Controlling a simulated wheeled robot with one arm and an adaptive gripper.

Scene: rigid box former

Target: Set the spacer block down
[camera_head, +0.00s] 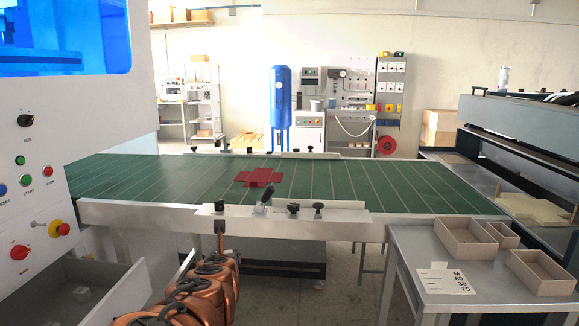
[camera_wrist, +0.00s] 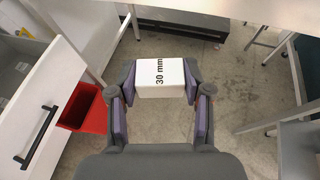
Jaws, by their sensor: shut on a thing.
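The spacer block (camera_wrist: 160,80) is white with black "30 mm" lettering in the wrist view. My gripper (camera_wrist: 160,92) is shut on it, one finger on each side. The block is held in the air with grey floor far below it. In the head view my copper-coloured arm rises at the bottom centre, in front of the conveyor's near rail. I cannot make out the block there. An open grey drawer (camera_head: 92,268) at lower left holds small pale blocks (camera_head: 83,294). The drawer front with a black handle shows in the wrist view (camera_wrist: 48,112).
A green conveyor (camera_head: 340,182) carries a flat dark red blank (camera_head: 260,177). At right, a grey table (camera_head: 420,262) holds open boxes (camera_head: 465,238) and a label card (camera_head: 446,279), with bare room between. A red bin (camera_wrist: 80,108) stands below the drawer in the wrist view.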

